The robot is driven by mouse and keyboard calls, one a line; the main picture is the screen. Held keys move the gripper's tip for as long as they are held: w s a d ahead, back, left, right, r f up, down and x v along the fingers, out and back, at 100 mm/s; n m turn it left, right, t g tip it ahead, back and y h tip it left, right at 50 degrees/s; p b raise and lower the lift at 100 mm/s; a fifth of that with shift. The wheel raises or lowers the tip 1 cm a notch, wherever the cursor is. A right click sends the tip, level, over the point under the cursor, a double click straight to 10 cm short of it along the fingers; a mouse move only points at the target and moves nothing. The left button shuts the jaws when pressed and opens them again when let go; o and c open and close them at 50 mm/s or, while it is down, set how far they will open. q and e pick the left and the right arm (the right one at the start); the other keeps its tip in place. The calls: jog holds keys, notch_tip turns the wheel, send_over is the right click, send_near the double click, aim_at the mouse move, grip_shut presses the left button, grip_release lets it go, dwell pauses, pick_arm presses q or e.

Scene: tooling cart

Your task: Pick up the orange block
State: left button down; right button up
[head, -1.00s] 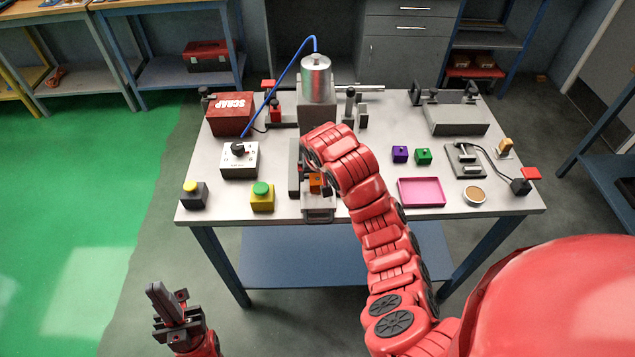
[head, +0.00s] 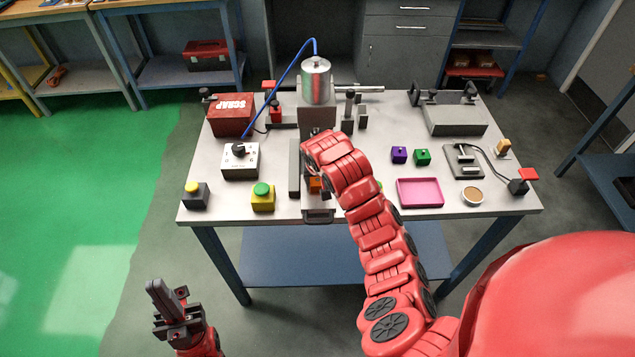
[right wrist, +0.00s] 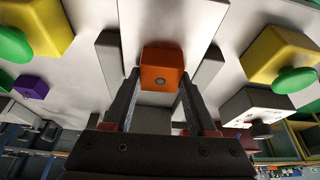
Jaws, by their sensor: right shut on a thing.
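The orange block (head: 314,185) shows in the head view near the front middle of the cart top, partly hidden by my right arm. In the right wrist view the orange block (right wrist: 161,68) is between the fingertips of my right gripper (right wrist: 160,82), which is shut on it. The block sits between two grey upright pieces, and I cannot tell whether it touches what is under it. My left gripper (head: 172,312) is away from the cart at the lower left of the head view. Its finger gap is unclear.
A yellow box with a green button (head: 262,197) and a white dial box (head: 240,161) stand left of the block. A pink tray (head: 420,192), purple block (head: 399,155) and green block (head: 422,157) are to the right. A metal cylinder (head: 316,80) stands behind.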

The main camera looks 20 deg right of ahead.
grip_shut()
